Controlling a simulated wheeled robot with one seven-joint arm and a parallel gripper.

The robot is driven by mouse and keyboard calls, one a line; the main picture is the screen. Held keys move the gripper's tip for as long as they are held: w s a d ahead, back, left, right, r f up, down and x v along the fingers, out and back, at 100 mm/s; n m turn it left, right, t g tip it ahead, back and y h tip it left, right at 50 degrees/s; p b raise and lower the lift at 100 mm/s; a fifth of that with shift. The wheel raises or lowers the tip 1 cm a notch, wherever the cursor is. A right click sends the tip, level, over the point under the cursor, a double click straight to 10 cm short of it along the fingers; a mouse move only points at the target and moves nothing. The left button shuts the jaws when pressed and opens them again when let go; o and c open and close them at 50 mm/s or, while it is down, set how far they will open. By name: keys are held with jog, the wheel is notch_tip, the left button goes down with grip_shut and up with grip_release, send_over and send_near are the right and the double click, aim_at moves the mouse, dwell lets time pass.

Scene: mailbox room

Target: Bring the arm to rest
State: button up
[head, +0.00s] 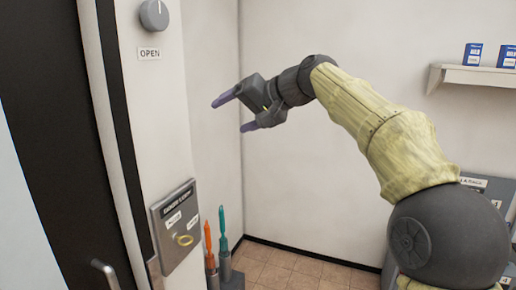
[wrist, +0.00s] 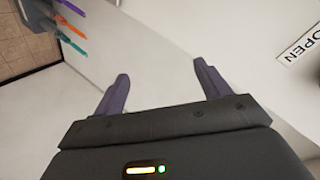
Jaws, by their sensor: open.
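My gripper (head: 229,113) is open and empty, held up in the air in front of the white walls in the head view. Its two purple fingertips point left, toward the white panel with the OPEN label (head: 150,54). In the wrist view my gripper (wrist: 160,88) shows both purple fingers spread apart with nothing between them, and the wall behind. My arm is raised and bent, reaching in from the right of the head view.
A grey dial (head: 154,14) sits above the label. A metal key plate (head: 176,226) with a yellow ring is lower on the panel. Orange (head: 207,240) and teal (head: 223,230) tools stand in a holder. A shelf (head: 480,76) with blue boxes is at right.

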jog(key=s+d+f+m+g+h, duration=0.1)
jog(key=s+d+f+h, duration=0.15)
jog(key=f, duration=0.65)
jog(key=s+d+f+h, duration=0.15)
jog(key=d+f, duration=0.25)
jog(key=f, duration=0.5)
jog(key=s+d+f+m+g+h, duration=0.1)
jog(key=d+f+h, duration=0.2)
jog(key=f, duration=0.6)
jog(key=s+d+f+g+h, duration=0.1)
jog(key=s+d+f+h, duration=0.1)
jog(key=s+d+f, duration=0.3)
jog(key=s+d+f+g+h, duration=0.1)
jog(key=s+d+f, duration=0.4)
jog(key=s+f, duration=0.6)
jog(key=s, duration=0.3)
jog(key=shift+s+d+f+n+h, duration=0.2)
jog(key=shift+d+f+n+h, duration=0.1)
jog(key=shift+f+n+h, duration=0.1)
